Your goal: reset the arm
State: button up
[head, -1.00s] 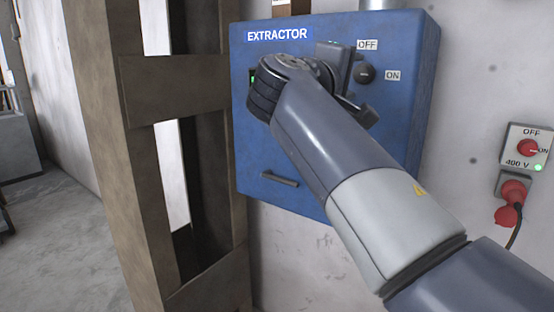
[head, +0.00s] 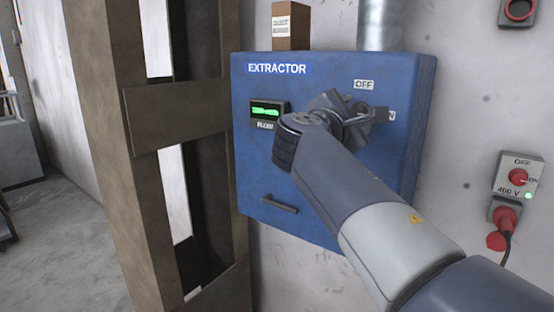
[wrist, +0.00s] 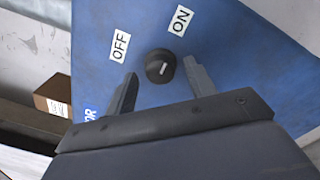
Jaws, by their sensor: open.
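My gripper (wrist: 160,92) is open and empty in the wrist view, its two fingers apart in front of the blue extractor box. A black rotary knob (wrist: 160,66) with a white mark shows just beyond the fingertips, between and apart from them as far as I can tell. The OFF label (wrist: 120,46) and the ON label (wrist: 180,20) sit beside the knob. In the head view my gripper (head: 375,113) is in front of the blue extractor box (head: 325,215), and my wrist and gripper hide the knob.
A green-lit display (head: 265,112) and a handle (head: 280,204) are on the box. A brown wooden frame (head: 130,180) stands close on the left. A 400 V switch box (head: 518,175) with a red plug (head: 505,216) is on the right wall. A pipe (head: 381,25) rises above the box.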

jog(key=n+p, duration=0.2)
jog(key=n, duration=0.1)
jog(key=n+p, duration=0.2)
jog(key=shift+r, duration=0.25)
jog(key=shift+f+n+p, duration=0.2)
jog(key=shift+n+p, duration=0.85)
jog(key=shift+n, duration=0.65)
jog(key=shift+s, duration=0.1)
